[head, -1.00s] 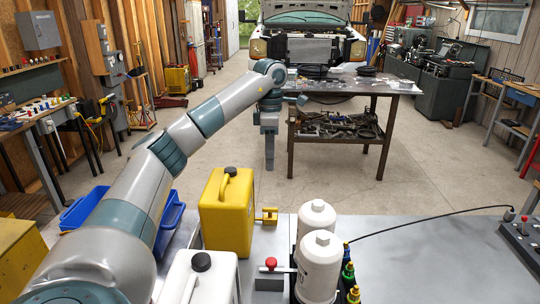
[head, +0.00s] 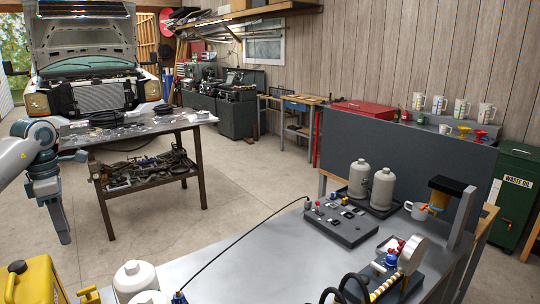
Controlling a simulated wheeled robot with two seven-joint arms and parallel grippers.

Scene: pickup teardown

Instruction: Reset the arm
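My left arm (head: 22,152) comes in from the left edge of the head view, with only its outer part showing. My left gripper (head: 64,236) hangs pointing down in front of the near left corner of the dark work table. It looks empty, in open air above the floor. I see it edge-on, so the gap between its fingers does not show. My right arm and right gripper are not in the picture.
A grey bench (head: 240,262) fills the foreground, with a yellow jug (head: 36,282), white canisters (head: 136,277), a control box (head: 341,221) and a cable. The work table (head: 150,128) stands beyond. Open floor (head: 245,185) lies between.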

